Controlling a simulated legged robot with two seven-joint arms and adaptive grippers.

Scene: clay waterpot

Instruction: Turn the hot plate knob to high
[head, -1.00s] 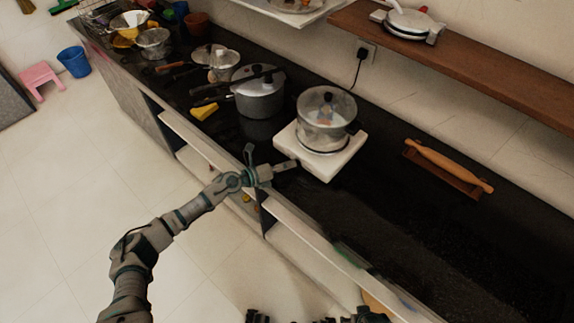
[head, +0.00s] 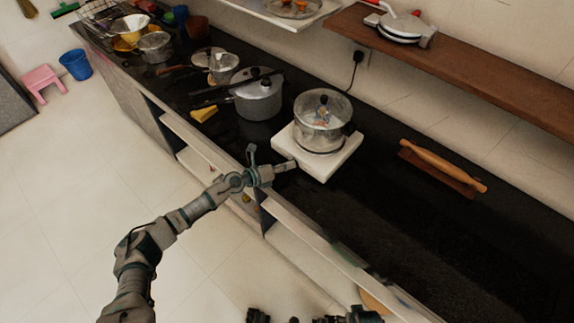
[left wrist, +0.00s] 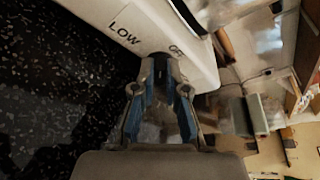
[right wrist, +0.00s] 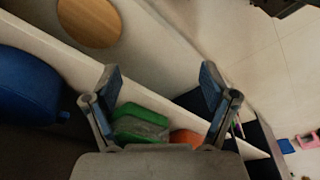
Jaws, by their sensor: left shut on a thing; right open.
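The white hot plate (head: 330,162) stands on the black counter with a glass-lidded pot (head: 322,118) on it. My left gripper (head: 292,164) reaches to the hot plate's front left side. In the left wrist view, the hot plate (left wrist: 135,22) shows the word LOW and part of another word, perhaps OFF. My left gripper (left wrist: 165,68) is shut at a dark spot on that face, where the knob is mostly hidden by the fingers. My right gripper (right wrist: 158,80) is open and empty, low in front of the counter; shelf items show beyond it.
A pressure cooker (head: 258,98) stands left of the hot plate, with a yellow piece (head: 203,113) near it. A rolling pin (head: 440,163) on a board lies to the right. The counter (head: 440,230) at the front right is clear.

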